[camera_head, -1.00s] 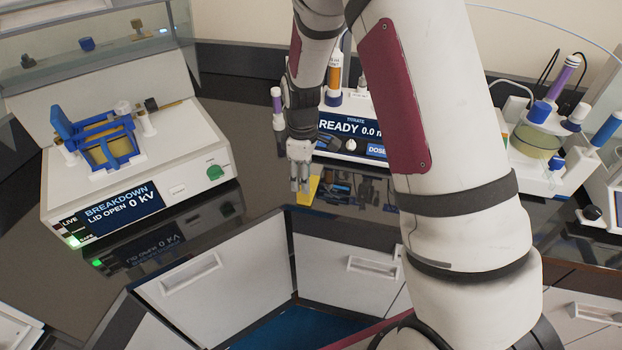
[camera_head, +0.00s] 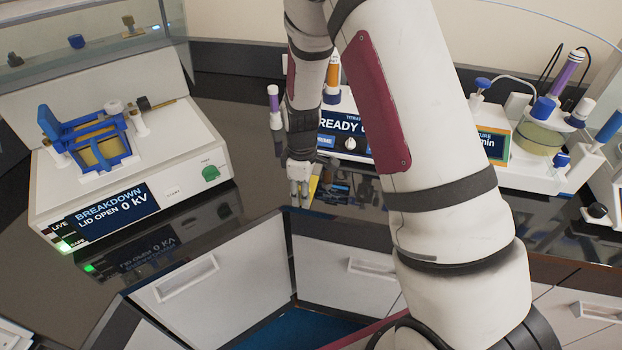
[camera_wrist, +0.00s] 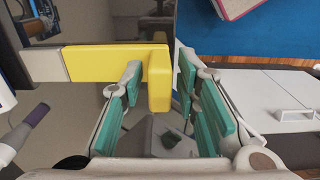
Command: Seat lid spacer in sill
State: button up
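A yellow bar with a raised end block and a pale grey far section, which looks like the lid spacer, lies across the wrist view (camera_wrist: 115,62). In the head view a small yellow strip of it (camera_head: 314,186) shows beside my gripper. My gripper (camera_wrist: 160,72) points down low over the counter front. Its green-padded fingers stand on either side of the end block, with narrow gaps visible. The breakdown tester (camera_head: 185,150) stands at left with a blue frame (camera_head: 122,145) on top, and its display reads LID OPEN 0 kV. I cannot clearly single out the sill.
The titrator (camera_head: 352,140) stands behind my gripper. A device with a flask (camera_head: 545,135) is at right. The dark glossy counter (camera_head: 245,110) is clear between tester and titrator. White drawers (camera_head: 225,275) lie below its front edge.

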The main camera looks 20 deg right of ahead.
grip_shut()
jog(key=shift+r, duration=0.2)
jog(key=shift+r+p, duration=0.6)
jog(key=shift+r, duration=1.25)
